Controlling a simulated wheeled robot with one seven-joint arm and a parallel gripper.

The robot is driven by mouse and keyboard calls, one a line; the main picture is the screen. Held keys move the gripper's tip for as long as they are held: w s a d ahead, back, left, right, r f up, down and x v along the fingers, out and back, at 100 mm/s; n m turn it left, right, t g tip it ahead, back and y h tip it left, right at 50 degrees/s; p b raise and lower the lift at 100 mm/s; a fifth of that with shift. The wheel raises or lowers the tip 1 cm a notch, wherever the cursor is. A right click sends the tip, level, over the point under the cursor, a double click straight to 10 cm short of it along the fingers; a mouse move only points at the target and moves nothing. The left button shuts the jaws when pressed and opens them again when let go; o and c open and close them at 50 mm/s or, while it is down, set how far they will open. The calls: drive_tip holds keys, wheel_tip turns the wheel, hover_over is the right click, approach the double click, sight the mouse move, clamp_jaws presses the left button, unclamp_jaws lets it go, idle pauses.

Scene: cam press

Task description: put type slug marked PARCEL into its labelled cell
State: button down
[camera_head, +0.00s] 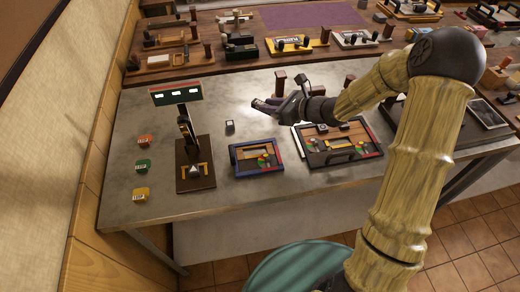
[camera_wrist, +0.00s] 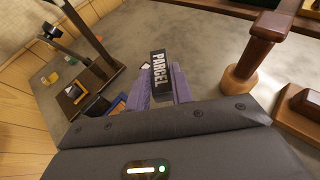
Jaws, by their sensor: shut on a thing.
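The type slug marked PARCEL (camera_wrist: 158,70) is a dark block with pale letters, held upright between the purple fingers of my gripper (camera_wrist: 166,88) in the wrist view. In the head view my gripper (camera_head: 272,105) is above the grey table, behind the blue-framed tray (camera_head: 235,160) and left of the larger black-framed tray (camera_head: 310,160). The slug is too small to read there. Both trays hold coloured pieces. No cell label reading PARCEL can be made out.
A press (camera_head: 195,181) with a dark base and upright sign stands left of the trays. Orange (camera_head: 145,141), green (camera_head: 142,165) and yellow (camera_head: 140,194) labelled blocks line the left edge. A small dark block (camera_head: 230,126) lies behind the blue tray. Wooden posts stand behind my gripper.

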drive_tip(key=shift+s, duration=0.1)
drive_tip(key=shift+f, duration=0.35)
hover_over(270, 135)
wheel_tip(270, 135, down, 4)
drive_tip(key=shift+a+f, duration=0.2)
drive_tip(key=shift+f, duration=0.25)
drive_tip(key=shift+a+f, duration=0.1)
drive_tip(key=shift+s, duration=0.1)
drive_tip(key=f, duration=0.2)
drive_tip(key=f+p, duration=0.1)
drive_tip(key=f, duration=0.1)
drive_tip(key=shift+d, duration=0.25)
